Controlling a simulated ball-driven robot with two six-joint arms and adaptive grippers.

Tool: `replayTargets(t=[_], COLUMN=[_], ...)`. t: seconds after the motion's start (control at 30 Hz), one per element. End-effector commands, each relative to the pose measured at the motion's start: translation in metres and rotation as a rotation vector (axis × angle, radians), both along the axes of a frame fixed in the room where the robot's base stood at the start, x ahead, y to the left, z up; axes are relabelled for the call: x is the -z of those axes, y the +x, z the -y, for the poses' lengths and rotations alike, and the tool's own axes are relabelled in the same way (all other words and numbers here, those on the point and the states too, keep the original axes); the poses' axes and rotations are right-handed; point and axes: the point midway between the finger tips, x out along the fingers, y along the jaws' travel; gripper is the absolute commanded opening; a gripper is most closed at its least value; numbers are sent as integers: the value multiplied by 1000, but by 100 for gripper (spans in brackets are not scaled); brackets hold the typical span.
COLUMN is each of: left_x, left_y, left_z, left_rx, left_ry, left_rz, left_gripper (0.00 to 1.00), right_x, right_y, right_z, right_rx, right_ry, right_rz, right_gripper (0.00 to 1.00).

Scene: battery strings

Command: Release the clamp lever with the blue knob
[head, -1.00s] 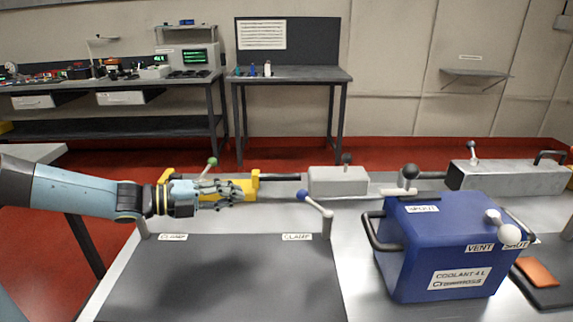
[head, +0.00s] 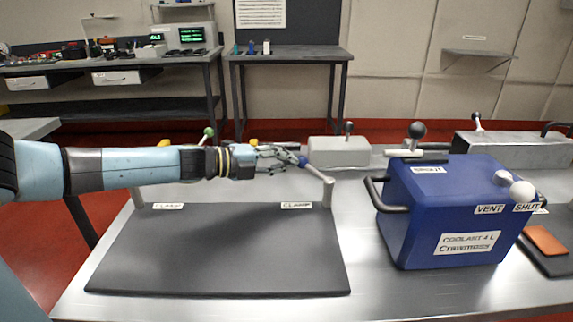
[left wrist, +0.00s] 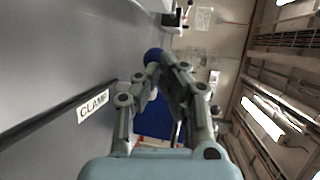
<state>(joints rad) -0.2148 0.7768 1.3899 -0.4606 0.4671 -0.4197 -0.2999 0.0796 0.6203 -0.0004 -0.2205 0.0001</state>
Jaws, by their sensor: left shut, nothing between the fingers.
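The clamp lever (head: 321,176) with the blue knob (head: 303,161) stands at the back right corner of the dark mat. Its arm slants up to the left from a short upright post. My left gripper (head: 290,156) has its fingertips right at the knob, from the left. The fingers are shut with nothing between them. In the left wrist view the blue knob (left wrist: 152,55) shows just beyond the fingertips; I cannot tell whether they touch it. My right gripper is not in view.
Another lever has a green knob (head: 208,132), behind my left arm. The dark mat (head: 220,255) is bare, with two CLAMP labels. A blue coolant box (head: 440,215) with handles stands to the right. A grey block (head: 340,152) with a black-knobbed lever is behind the blue knob.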

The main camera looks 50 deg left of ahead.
Motion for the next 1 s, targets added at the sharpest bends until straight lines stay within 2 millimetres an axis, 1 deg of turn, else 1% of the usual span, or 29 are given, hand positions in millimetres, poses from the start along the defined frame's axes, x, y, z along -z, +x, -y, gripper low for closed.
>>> replayTargets(t=[0.4, 0.47, 0.5, 0.6, 0.7, 0.83, 1.0], left_x=[1, 2, 3, 5, 5, 0, -1], left_y=[4, 9, 13, 19, 22, 22, 23], left_z=[1, -1, -2, -5, -6, -5, -5], left_rx=[0, 2, 8, 51, 89, 97, 95], left_ry=[0, 3, 2, 4, 4, 0, 1], left_rz=[0, 2, 4, 4, 0, 0, 3], left_gripper=[0, 0, 0, 0, 0, 0, 0], right_x=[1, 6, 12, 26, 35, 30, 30], right_y=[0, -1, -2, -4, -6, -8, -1], right_z=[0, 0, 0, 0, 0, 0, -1], right_rx=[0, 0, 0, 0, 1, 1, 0], right_ry=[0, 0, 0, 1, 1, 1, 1], right_rz=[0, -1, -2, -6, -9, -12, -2], right_gripper=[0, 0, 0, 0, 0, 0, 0])
